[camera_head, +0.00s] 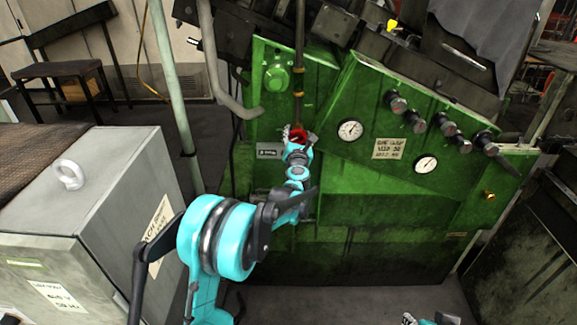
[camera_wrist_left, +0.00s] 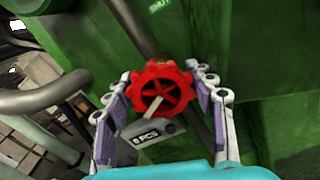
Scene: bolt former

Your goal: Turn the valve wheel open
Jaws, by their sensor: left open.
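The red valve wheel (camera_wrist_left: 162,90) has spokes and a scalloped rim. In the left wrist view it sits between the two fingers of my left gripper (camera_wrist_left: 165,105). The fingers are spread on either side of the rim; whether they touch it I cannot tell. In the head view the valve wheel (camera_head: 298,135) shows as a small red patch on the green machine's front, partly hidden by my left gripper (camera_head: 299,137). A pale pointer lies across the wheel's lower left. My right gripper (camera_head: 432,319) shows only in part at the bottom edge, its opening unclear.
The green machine (camera_head: 370,215) carries gauges (camera_head: 350,130) and several dark knobs (camera_head: 415,121) right of the wheel. A vertical pipe (camera_head: 299,60) runs down to the wheel. A grey cabinet (camera_head: 110,185) stands at left, beside a pale upright pole (camera_head: 168,80).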

